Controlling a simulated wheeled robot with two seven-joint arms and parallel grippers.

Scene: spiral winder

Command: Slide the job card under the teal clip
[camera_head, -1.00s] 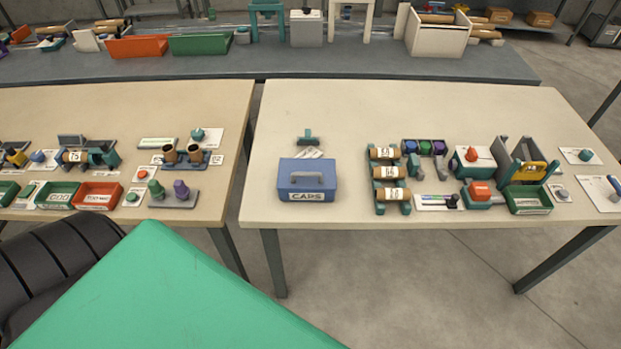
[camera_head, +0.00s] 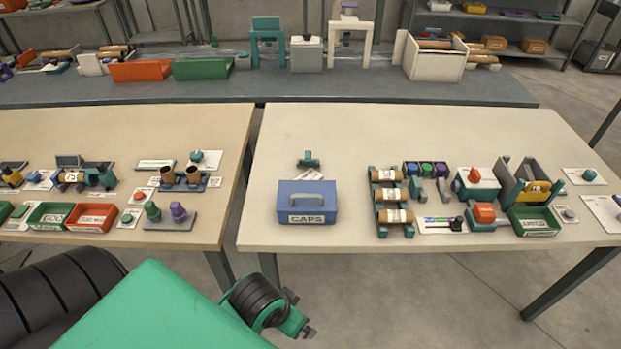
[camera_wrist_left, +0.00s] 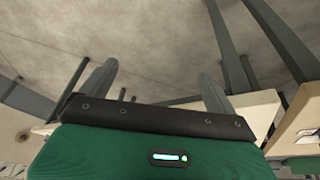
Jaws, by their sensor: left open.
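A small teal clip (camera_head: 308,160) stands on the right table, just behind the blue CAPS box (camera_head: 307,203). I cannot pick out the job card for certain; the surface right behind the box is mostly hidden by it. My left gripper (camera_wrist_left: 158,72) shows in the left wrist view with its two grey fingers wide apart and nothing between them. It is away from the clip, with floor and table legs beyond it. My right gripper is not in view.
Right of the box stand a rack of labelled rolls (camera_head: 389,202), a green bin (camera_head: 534,221) and several small devices. The right table's (camera_head: 300,125) back left part is clear. A gap separates it from the left table (camera_head: 50,120).

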